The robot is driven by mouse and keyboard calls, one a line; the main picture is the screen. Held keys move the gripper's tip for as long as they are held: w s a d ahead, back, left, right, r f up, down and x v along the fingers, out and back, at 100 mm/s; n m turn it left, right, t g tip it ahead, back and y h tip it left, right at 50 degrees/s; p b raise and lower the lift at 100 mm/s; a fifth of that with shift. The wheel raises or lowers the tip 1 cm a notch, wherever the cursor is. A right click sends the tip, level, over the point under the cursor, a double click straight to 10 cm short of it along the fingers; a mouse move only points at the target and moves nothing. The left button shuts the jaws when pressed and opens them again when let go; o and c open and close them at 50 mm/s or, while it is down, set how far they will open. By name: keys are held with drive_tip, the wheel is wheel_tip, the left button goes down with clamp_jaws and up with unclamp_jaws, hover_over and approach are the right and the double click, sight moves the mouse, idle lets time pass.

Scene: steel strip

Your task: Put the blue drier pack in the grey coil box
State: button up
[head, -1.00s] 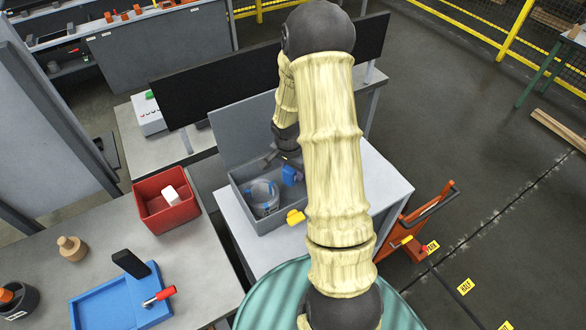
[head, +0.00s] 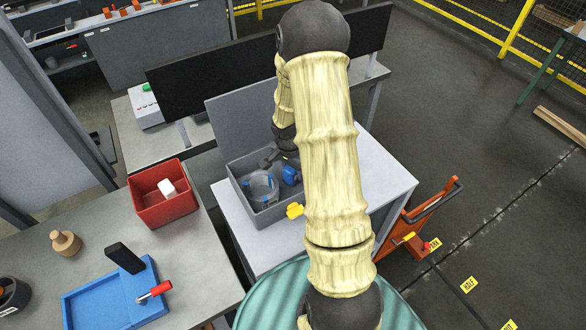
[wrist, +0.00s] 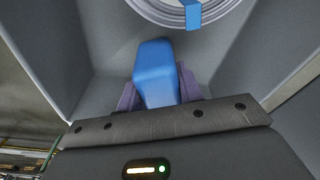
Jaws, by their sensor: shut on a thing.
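The blue drier pack (head: 290,175) shows at the right part of the grey coil box (head: 232,167), beside a coil with blue bands (head: 262,188). In the wrist view the blue pack (wrist: 156,74) sits between the fingers of my gripper (wrist: 160,88), which is shut on it. The pack is inside the box walls there, with the coil (wrist: 182,12) just ahead of it. My arm hides part of the box's right side. I cannot tell whether the pack touches the box floor.
The box stands on a pale table with its lid (head: 243,122) raised at the back. A yellow object (head: 295,210) is by its front right. A red bin (head: 163,205) with a white block and a blue tray (head: 112,300) are on the left bench. An orange trolley (head: 425,222) stands at right.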

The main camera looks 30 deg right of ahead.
drive_tip(key=shift+f+b, duration=0.3)
drive_tip(key=o, duration=1.1)
drive_tip(key=shift+r, duration=0.15)
wheel_tip(320, 180, up, 17)
drive_tip(key=a+b, duration=0.2)
drive_tip(key=shift+s, duration=0.4)
drive_tip(key=s+a+f+n+t+y, duration=0.1)
drive_tip(key=s+a+f+n+t, duration=0.1)
drive_tip(key=s+a+n, duration=0.9)
drive_tip(key=shift+s+a+f+n, duration=0.35)
drive_tip(key=shift+f+n, duration=0.2)
drive_tip(key=shift+n, duration=0.55)
